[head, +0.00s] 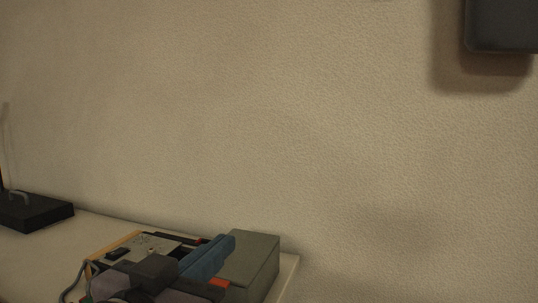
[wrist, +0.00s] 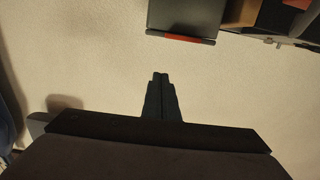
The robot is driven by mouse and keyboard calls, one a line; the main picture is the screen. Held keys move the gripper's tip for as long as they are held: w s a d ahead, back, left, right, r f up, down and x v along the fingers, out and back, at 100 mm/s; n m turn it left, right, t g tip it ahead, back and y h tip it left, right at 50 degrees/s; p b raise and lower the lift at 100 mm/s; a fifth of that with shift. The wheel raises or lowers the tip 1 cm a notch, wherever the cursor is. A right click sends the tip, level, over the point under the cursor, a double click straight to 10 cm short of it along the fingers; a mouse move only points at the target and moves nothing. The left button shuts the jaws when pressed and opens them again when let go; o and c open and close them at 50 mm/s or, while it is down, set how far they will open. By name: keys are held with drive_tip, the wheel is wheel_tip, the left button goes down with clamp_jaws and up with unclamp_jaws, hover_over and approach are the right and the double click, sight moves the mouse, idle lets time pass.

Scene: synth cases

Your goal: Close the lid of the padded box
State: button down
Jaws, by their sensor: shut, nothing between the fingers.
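In the wrist view my gripper (wrist: 160,76) points up the picture over bare pale surface, with its narrow dark fingers together and nothing between them. A dark grey panel (wrist: 186,14) with a red strip (wrist: 180,37) along its near edge lies beyond the fingertips, apart from them. It may be part of the padded box; its far part is cut off by the frame. In the head view a grey-green box (head: 257,262) stands at the table's right end, with a red piece (head: 219,283) beside it. I cannot tell whether this is the padded box or how its lid stands. My gripper's fingers cannot be made out there.
A tan-edged tray or box with a circuit board (head: 150,244) lies left of the grey-green box, behind a blue bar (head: 207,258). A black stand base (head: 34,212) is at the far left. In the wrist view, brown-walled compartments (wrist: 274,16) fill the upper right.

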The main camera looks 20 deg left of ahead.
drive_tip(key=shift+s+f+b, duration=0.15)
drive_tip(key=shift+f+b, duration=0.35)
drive_tip(key=shift+b, duration=0.1)
wheel_tip(320, 180, up, 4)
drive_tip(key=p, duration=0.3)
drive_tip(key=s+f, duration=0.3)
drive_tip(key=s, duration=0.6)
drive_tip(key=shift+s+f, duration=0.15)
drive_tip(key=shift+s, duration=0.1)
